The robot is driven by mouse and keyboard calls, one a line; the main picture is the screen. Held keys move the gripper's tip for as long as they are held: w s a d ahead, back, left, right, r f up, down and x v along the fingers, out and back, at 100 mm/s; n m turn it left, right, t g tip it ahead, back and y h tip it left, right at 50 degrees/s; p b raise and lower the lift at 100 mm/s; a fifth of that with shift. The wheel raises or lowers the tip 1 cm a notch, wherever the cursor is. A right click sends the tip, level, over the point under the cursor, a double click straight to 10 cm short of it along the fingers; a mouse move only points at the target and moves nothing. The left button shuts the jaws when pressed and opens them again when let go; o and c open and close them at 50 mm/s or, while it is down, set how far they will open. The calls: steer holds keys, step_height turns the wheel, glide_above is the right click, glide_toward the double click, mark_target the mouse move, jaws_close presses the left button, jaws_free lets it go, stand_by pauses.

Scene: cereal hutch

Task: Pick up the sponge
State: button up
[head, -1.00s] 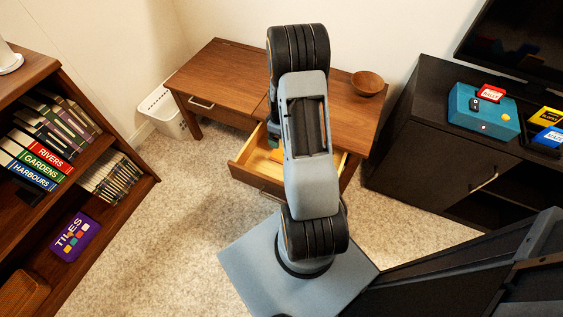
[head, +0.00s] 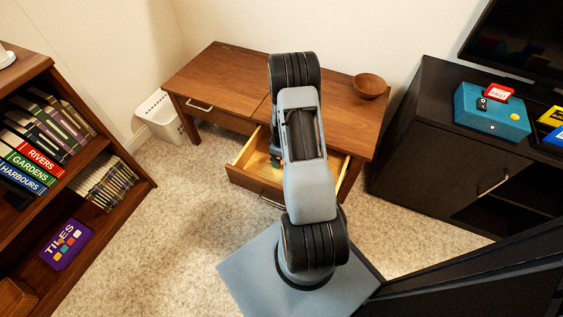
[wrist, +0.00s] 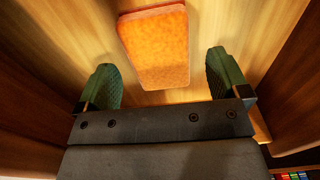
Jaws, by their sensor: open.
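The sponge (wrist: 155,48) is an orange block lying on the wooden floor of the open drawer, seen in the wrist view at the top middle. My gripper (wrist: 165,80) is open, with its two green fingers apart. The sponge appears between and beyond the fingertips, not visibly touched by either. In the head view the open drawer (head: 243,179) sits under the desk, and my arm hides most of its inside. The sponge cannot be made out there.
The wooden desk (head: 215,75) stands above the drawer, with a wooden bowl (head: 369,86) on top. Drawer walls rise close on both sides of my gripper. A dark cabinet (head: 430,155) is at right, a bookshelf (head: 137,165) at left, and a white basket (head: 158,115) beside the desk.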

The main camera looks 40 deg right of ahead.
step_height(320, 180, down, 3)
steer(key=shift+r+b, duration=0.2)
steer(key=shift+b, duration=0.1)
steer(key=c, duration=1)
steer(key=shift+r, duration=0.2)
steer(key=shift+r, duration=0.25)
step_height(320, 180, up, 2)
steer(key=shift+r+p, duration=0.15)
steer(key=shift+p, duration=0.55)
steer(key=s+a+r+p, duration=0.1)
steer(key=a+r, duration=0.2)
steer(key=a, duration=0.1)
steer(key=s+a+r+p, duration=0.1)
steer(key=a+r+p, duration=0.1)
steer(key=a, duration=0.3)
steer(key=s+a+r+p, duration=0.1)
steer(key=a+r+p, duration=0.1)
steer(key=a+r, duration=0.2)
steer(key=shift+s+a+r, duration=0.25)
steer(key=shift+a+r, duration=0.05)
steer(key=shift+r, duration=0.15)
